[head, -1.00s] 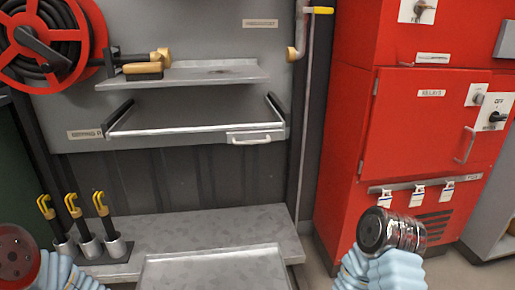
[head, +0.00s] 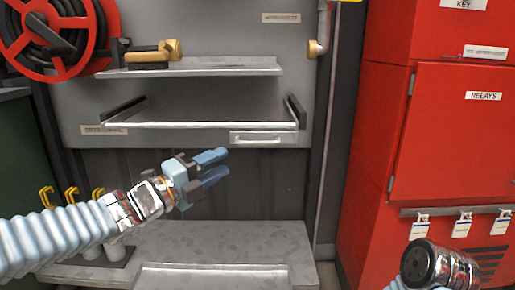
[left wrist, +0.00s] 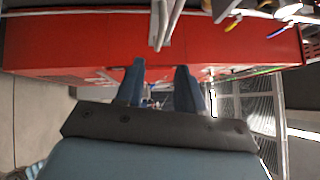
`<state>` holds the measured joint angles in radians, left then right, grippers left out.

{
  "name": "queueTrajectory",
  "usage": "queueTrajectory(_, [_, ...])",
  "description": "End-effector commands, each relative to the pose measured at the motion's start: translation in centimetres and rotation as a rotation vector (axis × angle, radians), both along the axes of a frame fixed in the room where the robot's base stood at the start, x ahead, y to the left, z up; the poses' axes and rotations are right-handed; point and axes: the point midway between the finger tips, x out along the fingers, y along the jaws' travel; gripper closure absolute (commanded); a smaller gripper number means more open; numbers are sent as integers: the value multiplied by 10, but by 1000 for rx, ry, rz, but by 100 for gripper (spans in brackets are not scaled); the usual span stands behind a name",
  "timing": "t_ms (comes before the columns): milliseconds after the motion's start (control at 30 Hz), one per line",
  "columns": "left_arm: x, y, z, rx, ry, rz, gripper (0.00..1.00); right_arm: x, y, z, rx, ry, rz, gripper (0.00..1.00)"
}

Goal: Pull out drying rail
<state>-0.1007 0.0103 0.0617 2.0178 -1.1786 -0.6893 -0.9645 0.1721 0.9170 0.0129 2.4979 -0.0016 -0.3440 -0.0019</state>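The drying rail (head: 205,124) is a silver bar in a frame with dark side arms, mounted on the grey wall panel under a metal shelf. A pale pull handle (head: 256,139) sits on a plate at its front right. My left gripper (head: 222,166) is open and empty, below and left of the handle and apart from it. Its two blue fingers also show spread in the left wrist view (left wrist: 161,68). A link of my right arm shows at the lower right of the head view, but its gripper is not visible.
A red hose reel (head: 55,30) and a brass nozzle (head: 150,55) are above left. A metal bench (head: 240,240) lies below, with yellow-handled tools (head: 70,195) at its left, partly behind my arm. A red cabinet (head: 450,140) stands right. A pipe (head: 322,60) runs beside the panel.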

Motion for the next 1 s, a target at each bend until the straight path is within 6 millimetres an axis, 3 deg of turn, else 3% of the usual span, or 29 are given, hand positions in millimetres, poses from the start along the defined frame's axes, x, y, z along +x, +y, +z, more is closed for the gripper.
queueTrajectory(300, [52,-53,8,-2,5,-1,62,0,0,0,0,-1,0,62])
queueTrajectory(500, [72,-73,12,-2,5,0,62,0,0,1,0,0,0,62])
queueTrajectory(900, [79,-79,13,-3,6,1,62,0,0,1,0,0,0,62])
queueTrajectory(1000, [79,-79,13,-3,6,1,76,0,0,1,0,0,0,62])
